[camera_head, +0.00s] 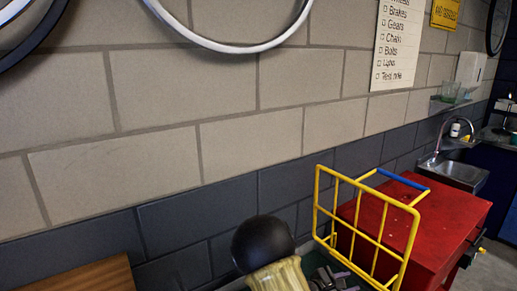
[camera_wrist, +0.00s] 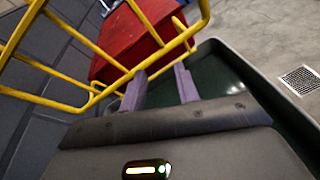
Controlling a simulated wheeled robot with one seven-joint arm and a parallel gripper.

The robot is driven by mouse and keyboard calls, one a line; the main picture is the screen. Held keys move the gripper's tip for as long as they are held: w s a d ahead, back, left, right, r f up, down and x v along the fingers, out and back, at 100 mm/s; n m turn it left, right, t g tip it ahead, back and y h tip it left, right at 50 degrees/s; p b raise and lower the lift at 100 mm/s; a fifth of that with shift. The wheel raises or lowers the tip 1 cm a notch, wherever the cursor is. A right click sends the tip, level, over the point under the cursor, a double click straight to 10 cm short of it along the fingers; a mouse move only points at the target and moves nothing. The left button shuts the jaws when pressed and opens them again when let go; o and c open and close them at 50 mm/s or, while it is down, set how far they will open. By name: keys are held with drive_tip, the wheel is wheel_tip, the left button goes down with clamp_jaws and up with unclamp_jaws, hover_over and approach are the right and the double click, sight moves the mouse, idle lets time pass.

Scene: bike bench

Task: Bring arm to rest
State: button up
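My gripper (camera_wrist: 160,88) shows in the wrist view with its two purple-grey fingers apart and nothing seen between them but the dark green tray behind. A yellow wire rack (camera_wrist: 62,65) crosses the left of the wrist view, and one of its bars passes close to the left fingertip. I cannot tell whether they touch. In the head view the same yellow rack (camera_head: 381,219) with a blue-gripped bar (camera_head: 403,180) stands in front of a red cabinet.
The red cabinet (camera_head: 448,207) stands at the right, with a sink (camera_head: 462,172) beyond it. A dark green tray (camera_wrist: 223,75) lies below my gripper. A block wall (camera_head: 160,140) fills the left. Open floor (camera_wrist: 262,30) with a drain grate (camera_wrist: 301,80) shows at right.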

drive_tip(key=s+a+r+m+g+y+p, duration=0.2)
drive_tip(key=s+m+g+y, duration=0.45)
drive_tip(key=s+m, duration=0.65)
drive_tip(key=s+a+r+m+t+y+p, duration=0.1)
drive_tip(key=s+a+r+m+t+y, duration=0.1)
drive_tip(key=s+a+r+m+y, duration=0.4)
drive_tip(key=s+a+r, duration=0.1)
drive_tip(key=a, duration=0.1)
drive_tip(key=shift+s+a+r+m, duration=0.15)
drive_tip(key=shift+a+r+m, duration=0.15)
drive_tip(key=shift+a+r, duration=0.1)
drive_tip(key=shift+y, duration=0.25)
